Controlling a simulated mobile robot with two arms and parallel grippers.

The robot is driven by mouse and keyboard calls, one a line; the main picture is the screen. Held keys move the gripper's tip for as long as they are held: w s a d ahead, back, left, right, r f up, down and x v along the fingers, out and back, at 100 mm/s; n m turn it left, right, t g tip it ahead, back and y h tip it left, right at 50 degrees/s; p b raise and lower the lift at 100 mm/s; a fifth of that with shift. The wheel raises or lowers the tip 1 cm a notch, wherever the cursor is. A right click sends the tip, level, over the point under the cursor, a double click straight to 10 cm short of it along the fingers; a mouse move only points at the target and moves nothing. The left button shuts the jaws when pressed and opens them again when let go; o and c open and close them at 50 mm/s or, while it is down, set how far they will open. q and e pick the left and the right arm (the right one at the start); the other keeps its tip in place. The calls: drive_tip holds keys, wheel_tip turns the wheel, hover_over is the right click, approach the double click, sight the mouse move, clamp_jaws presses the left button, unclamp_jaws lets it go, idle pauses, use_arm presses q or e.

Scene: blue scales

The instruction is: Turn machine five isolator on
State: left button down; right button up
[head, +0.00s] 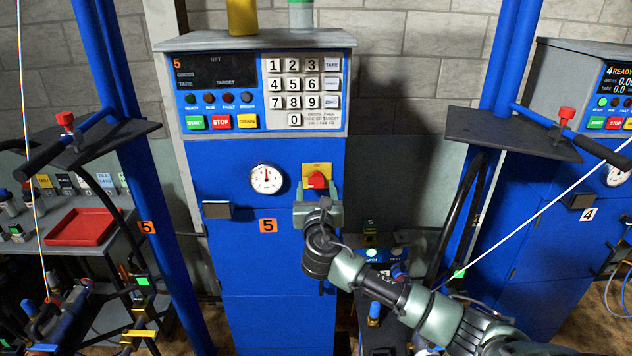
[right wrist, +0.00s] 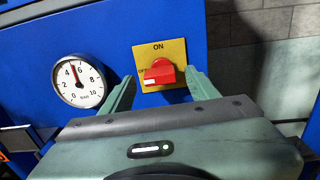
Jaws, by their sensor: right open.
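The machine five isolator is a red rotary knob (head: 316,180) on a yellow plate (head: 316,167) on the blue front of machine five (head: 220,260). In the right wrist view the red knob (right wrist: 159,74) lies roughly level, its white mark at the left, below the word ON on the plate (right wrist: 174,50). My right gripper (head: 317,190) is open in front of the knob. In the right wrist view the fingers of my right gripper (right wrist: 160,76) stand left and right of the knob, with gaps showing. Machine five's display (head: 216,71) is dark. My left gripper is not seen.
A round pressure gauge (head: 266,179) sits left of the isolator, with a small dark box (head: 217,210) lower left. Blue posts with dark shelves (head: 513,133) flank the machine. Machine four (head: 560,220), display lit, stands right. A red tray (head: 82,227) lies left.

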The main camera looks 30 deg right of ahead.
sight(316, 181)
drive_tip(key=shift+x, duration=1.1)
drive_tip(key=shift+w+d, duration=0.15)
drive_tip(key=shift+w, duration=0.15)
drive_tip(key=shift+c, duration=0.7)
clamp_jaws()
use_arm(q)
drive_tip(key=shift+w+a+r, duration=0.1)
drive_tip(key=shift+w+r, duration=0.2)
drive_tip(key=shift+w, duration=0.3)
